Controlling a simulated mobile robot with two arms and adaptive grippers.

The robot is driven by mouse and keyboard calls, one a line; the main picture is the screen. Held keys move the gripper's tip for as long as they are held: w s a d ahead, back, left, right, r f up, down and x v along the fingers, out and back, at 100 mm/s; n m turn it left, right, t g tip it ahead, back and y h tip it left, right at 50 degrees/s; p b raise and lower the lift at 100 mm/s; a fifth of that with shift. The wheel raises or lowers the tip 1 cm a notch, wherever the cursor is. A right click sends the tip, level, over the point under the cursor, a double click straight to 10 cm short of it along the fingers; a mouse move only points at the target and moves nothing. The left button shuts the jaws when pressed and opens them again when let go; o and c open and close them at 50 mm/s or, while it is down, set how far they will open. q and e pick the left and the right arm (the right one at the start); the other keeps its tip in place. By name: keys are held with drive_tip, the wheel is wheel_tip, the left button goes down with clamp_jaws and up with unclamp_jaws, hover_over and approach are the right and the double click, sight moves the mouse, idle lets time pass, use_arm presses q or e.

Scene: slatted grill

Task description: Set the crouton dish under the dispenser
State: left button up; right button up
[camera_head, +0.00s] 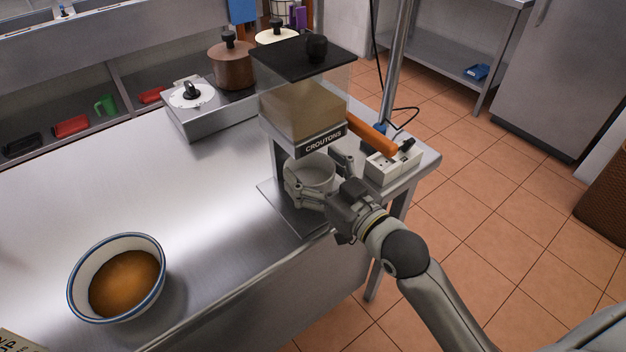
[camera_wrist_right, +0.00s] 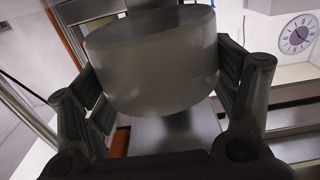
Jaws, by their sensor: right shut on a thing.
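The crouton dispenser (camera_head: 304,108) stands on the steel table, with a clear hopper, black lid, orange handle and a "CROUTONS" label. The crouton dish (camera_head: 312,172), a small round grey-white dish, is upright below the label, over the dispenser's base plate (camera_head: 272,197). My right gripper (camera_head: 322,178) is shut on the dish from the front right. In the right wrist view the dish (camera_wrist_right: 155,65) sits between both fingers. I cannot tell whether its bottom touches the plate. The left gripper is not in view.
A blue-rimmed bowl of brown soup (camera_head: 122,278) stands at the front left of the table. A burner (camera_head: 192,98) with a brown pot (camera_head: 232,66) is at the back. A white socket box (camera_head: 392,165) sits right of the dispenser near the table edge. The table's middle is clear.

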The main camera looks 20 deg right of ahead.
sight(313, 183)
drive_tip(key=shift+w+f, duration=0.2)
drive_tip(key=shift+f, duration=1.5)
drive_tip(key=o, duration=1)
drive_tip(key=shift+f, duration=0.15)
drive_tip(key=shift+o, duration=0.2)
drive_tip(key=b+v, duration=0.2)
drive_tip(key=v, duration=1)
